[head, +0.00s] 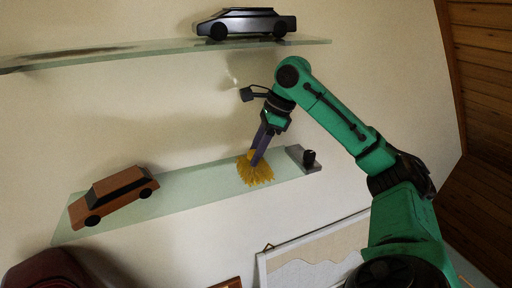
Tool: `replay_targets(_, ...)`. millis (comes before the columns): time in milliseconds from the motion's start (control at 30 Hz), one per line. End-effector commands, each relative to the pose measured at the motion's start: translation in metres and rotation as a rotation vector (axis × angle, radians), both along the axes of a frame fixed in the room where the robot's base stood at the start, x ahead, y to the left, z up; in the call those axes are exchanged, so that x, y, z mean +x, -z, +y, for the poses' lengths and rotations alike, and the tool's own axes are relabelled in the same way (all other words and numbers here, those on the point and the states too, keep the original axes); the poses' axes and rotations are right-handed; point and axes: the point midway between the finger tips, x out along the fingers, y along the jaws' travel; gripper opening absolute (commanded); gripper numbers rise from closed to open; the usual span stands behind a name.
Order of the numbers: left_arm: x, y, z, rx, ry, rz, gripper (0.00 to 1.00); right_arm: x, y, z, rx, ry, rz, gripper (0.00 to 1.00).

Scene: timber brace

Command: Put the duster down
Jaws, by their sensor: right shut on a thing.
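The duster has a yellow fluffy head (256,170) that touches or hovers just over the lower glass shelf (200,187), near its right end. My right gripper (263,145) comes down from above and is shut on the duster, whose handle is mostly hidden by the fingers. My right arm reaches in from the right side of the view. My left gripper is not in view.
A brown wooden toy car (113,194) stands on the lower shelf's left part. The upper glass shelf (150,52) holds a silver car (246,23). The lower shelf's middle is clear.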

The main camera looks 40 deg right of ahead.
Motion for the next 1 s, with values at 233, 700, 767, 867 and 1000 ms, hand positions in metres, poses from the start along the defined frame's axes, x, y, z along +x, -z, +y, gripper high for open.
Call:
replay_targets(233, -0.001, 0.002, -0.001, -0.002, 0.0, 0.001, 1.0, 0.0, 0.002, 0.0, 0.001, 0.0, -0.001, 0.73)
replay_targets(700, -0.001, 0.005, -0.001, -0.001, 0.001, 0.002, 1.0, -0.002, -0.008, -0.002, 0.002, -0.001, -0.004, 0.73)
replay_targets(767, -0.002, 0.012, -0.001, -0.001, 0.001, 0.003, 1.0, -0.006, -0.008, -0.009, 0.0, 0.004, -0.001, 0.73)
replay_targets(867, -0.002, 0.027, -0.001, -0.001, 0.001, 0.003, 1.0, -0.018, -0.005, -0.028, 0.0, 0.006, -0.001, 0.73)
replay_targets(1000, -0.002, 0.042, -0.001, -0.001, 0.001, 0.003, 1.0, -0.036, -0.005, -0.053, -0.001, 0.005, 0.001, 0.73)
